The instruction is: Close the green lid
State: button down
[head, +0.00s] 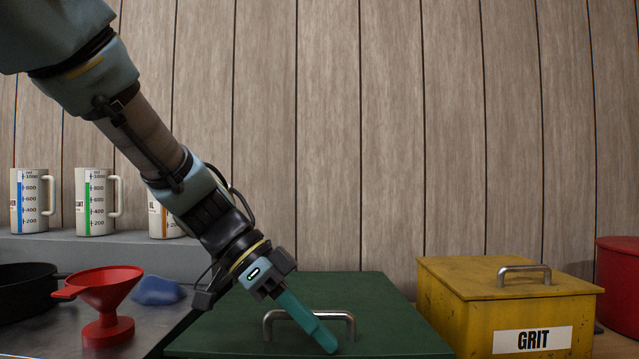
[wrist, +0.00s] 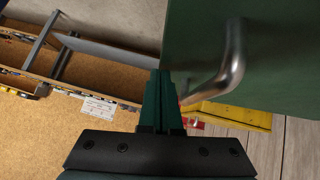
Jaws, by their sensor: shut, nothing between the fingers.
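The green lid (head: 385,300) lies at the bottom middle of the head view, with a metal bar handle (head: 268,325) on it. In the wrist view the green lid (wrist: 285,70) fills the upper right, with its handle (wrist: 232,62) standing out from it. My gripper (head: 328,344) is shut and empty, with its teal fingers angled down across the handle in the head view. In the wrist view the fingertips (wrist: 162,75) are beside the lid's edge, close to the handle. I cannot tell whether they touch. The box under the lid is hidden.
A yellow GRIT box (head: 520,310) with a handle stands right of the lid, and a red container (head: 620,280) is beyond it. A red funnel (head: 107,300), blue cloth (head: 158,291) and black pan (head: 25,290) are at left. Measuring jugs (head: 95,202) stand on a grey ledge behind.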

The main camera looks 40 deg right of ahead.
jog(key=c, duration=1.6)
grip_release()
jog(key=v, duration=1)
jog(key=shift+w+r, duration=0.15)
jog(key=c, duration=1.4)
grip_release()
jog(key=shift+r+p, duration=0.25)
jog(key=shift+p, duration=0.2)
jog(key=shift+o, duration=0.6)
jog(key=shift+r+p, duration=0.35)
jog(key=shift+p, duration=0.25)
jog(key=o, duration=0.4)
jog(key=r+t+p, duration=0.1)
jog(key=p, duration=0.1)
jog(key=r+t+y+p, duration=0.1)
jog(key=p, duration=0.1)
jog(key=d+r+t+p, duration=0.1)
jog(key=r+t+p, duration=0.1)
jog(key=p, duration=0.1)
jog(key=shift+m+y, duration=0.3)
jog(key=shift+m, duration=0.1)
jog(key=shift+o, duration=0.2)
jog(key=shift+t, duration=0.6)
jog(key=x, duration=1)
jog(key=shift+d+f+p, duration=0.2)
jog(key=shift+d+p, duration=0.05)
jog(key=shift+p, duration=0.15)
jog(key=shift+c, duration=0.4)
grip_shut()
